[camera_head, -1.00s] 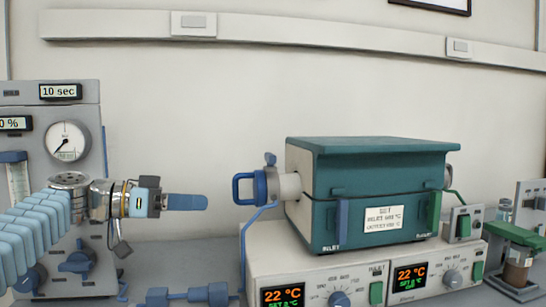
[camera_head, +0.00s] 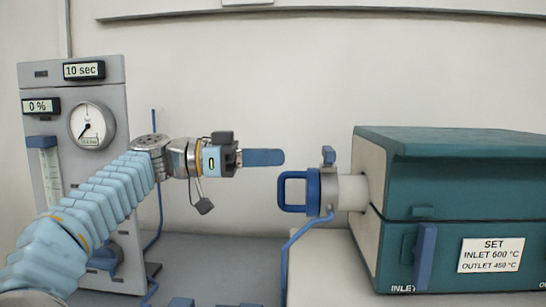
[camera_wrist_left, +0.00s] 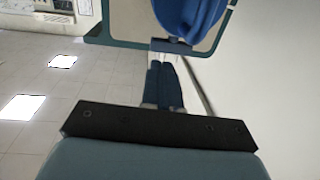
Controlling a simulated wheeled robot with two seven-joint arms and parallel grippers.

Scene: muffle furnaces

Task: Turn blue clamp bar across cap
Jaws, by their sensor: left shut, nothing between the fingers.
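The blue cap (camera_head: 313,192) with its loop handle (camera_head: 284,192) closes the left end of the pale tube (camera_head: 353,192) that sticks out of the teal furnace (camera_head: 450,165). A small blue clamp bar (camera_head: 328,156) stands upright above the cap. My left gripper (camera_head: 280,157) is shut and empty, its blue fingers pointing right. They are a little above the handle and left of the bar, with a gap. In the left wrist view, the shut fingers (camera_wrist_left: 163,72) point at the bar (camera_wrist_left: 170,46), below the blue cap (camera_wrist_left: 190,15). My right gripper is out of view.
The furnace stands on a pale base (camera_head: 325,265). A blue hose (camera_head: 287,262) runs down below the cap. A grey gas panel (camera_head: 75,85) with a gauge (camera_head: 91,126) stands at left, behind my arm. The air above the cap is clear.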

